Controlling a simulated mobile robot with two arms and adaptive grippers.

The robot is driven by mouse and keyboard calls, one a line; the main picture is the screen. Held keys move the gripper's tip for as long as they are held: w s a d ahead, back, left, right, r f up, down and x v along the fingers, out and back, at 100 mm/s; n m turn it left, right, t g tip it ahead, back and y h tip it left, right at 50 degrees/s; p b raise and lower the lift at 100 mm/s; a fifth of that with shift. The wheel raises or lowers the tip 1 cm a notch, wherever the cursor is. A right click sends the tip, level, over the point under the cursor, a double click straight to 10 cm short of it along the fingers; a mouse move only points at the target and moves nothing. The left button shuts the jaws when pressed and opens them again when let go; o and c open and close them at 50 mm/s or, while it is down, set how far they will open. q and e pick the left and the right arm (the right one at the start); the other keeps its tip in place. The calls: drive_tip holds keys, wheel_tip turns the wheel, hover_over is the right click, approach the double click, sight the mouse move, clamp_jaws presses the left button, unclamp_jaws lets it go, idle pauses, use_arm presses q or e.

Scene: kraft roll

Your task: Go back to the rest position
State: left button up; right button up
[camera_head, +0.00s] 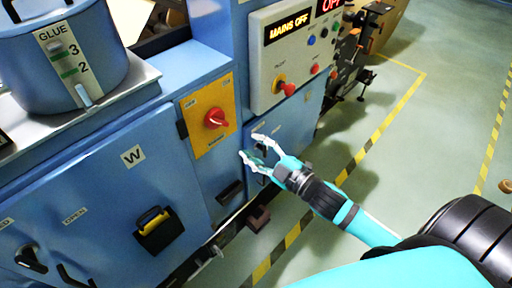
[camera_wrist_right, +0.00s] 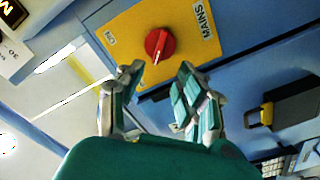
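My right gripper (camera_head: 252,150) is in front of the blue machine cabinet, to the right of and a little below the yellow MAINS plate (camera_head: 196,110). Its fingers are spread apart with nothing between them. In the right wrist view the open gripper (camera_wrist_right: 160,100) shows with the red rotary switch (camera_wrist_right: 160,45) just beyond the fingertips, apart from them. The red switch also shows in the head view (camera_head: 215,118). My left gripper is in neither view.
The control panel (camera_head: 296,60) above reads MAINS OFF. A blue glue pot (camera_head: 70,60) stands at the upper left. A black and yellow latch (camera_head: 158,230) is on the cabinet door marked W. Open green floor (camera_head: 420,140) with yellow-black striped tape lies to the right.

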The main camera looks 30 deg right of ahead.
idle(0.4)
drive_tip(key=s+d+f+m+g+h, duration=0.2)
drive_tip(key=d+f, duration=0.1)
drive_tip(key=f, duration=0.8)
drive_tip(key=s+d+f+m+g+h, duration=0.2)
drive_tip(key=f, duration=0.9)
drive_tip(key=s+d+f+m+g+h, duration=0.1)
drive_tip(key=s+d+f+m+g, duration=0.15)
drive_tip(key=f, duration=0.85)
drive_tip(key=s+f+m+g+h, duration=0.15)
drive_tip(key=s+f+g, duration=0.25)
drive_tip(key=s+f, duration=0.95)
drive_tip(key=s+a+f+m+g, duration=0.1)
drive_tip(key=s+f, duration=0.2)
drive_tip(key=s, duration=0.3)
drive_tip(key=s+a+f+m+g, duration=0.1)
drive_tip(key=s+a+f+g, duration=0.1)
drive_tip(key=s, duration=0.4)
drive_tip(key=s+a+f+g, duration=0.2)
drive_tip(key=s+f, duration=0.2)
drive_tip(key=s, duration=0.3)
drive_tip(key=shift+a+m, duration=0.25)
drive_tip(key=shift+m, duration=0.15)
drive_tip(key=shift+g, duration=0.25)
